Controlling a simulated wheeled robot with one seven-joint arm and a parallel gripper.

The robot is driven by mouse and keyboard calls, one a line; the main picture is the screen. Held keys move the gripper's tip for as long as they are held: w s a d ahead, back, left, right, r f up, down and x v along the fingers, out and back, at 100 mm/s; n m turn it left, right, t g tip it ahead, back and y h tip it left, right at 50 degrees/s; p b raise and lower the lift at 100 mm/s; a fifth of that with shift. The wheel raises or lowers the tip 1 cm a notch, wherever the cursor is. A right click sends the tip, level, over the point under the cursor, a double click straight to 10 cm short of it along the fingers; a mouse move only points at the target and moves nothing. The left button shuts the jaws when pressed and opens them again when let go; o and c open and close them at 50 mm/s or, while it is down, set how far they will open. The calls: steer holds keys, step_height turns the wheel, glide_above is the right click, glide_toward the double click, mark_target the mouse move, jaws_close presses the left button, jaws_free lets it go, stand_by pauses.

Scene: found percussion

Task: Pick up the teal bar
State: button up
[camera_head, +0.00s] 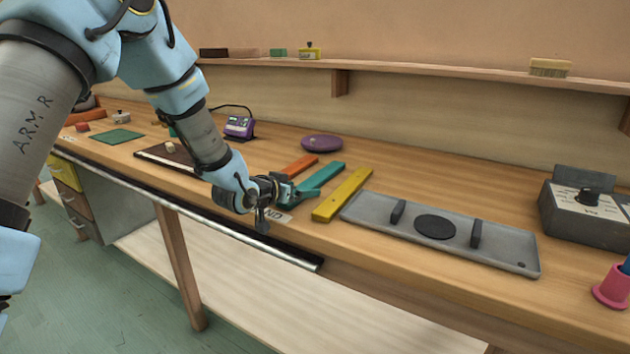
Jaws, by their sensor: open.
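The teal bar (325,176) lies on the wooden workbench between an orange bar (300,164) and a yellow bar (343,195). It slants from near left to far right. My gripper (286,200) is at the near end of the teal bar, low over the bench's front part. Its jaws are open. The gripper partly hides the near end of the bar, and I cannot tell whether they touch.
A grey tray-like board (380,216) with two dark uprights and a round dark pad lies right of the yellow bar. A purple disc (322,143) sits behind the bars. A grey box with a dial (588,210) stands at the far right. Bare bench (430,180) lies behind the board.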

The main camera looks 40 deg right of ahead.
jaws_close()
stand_by(0.7)
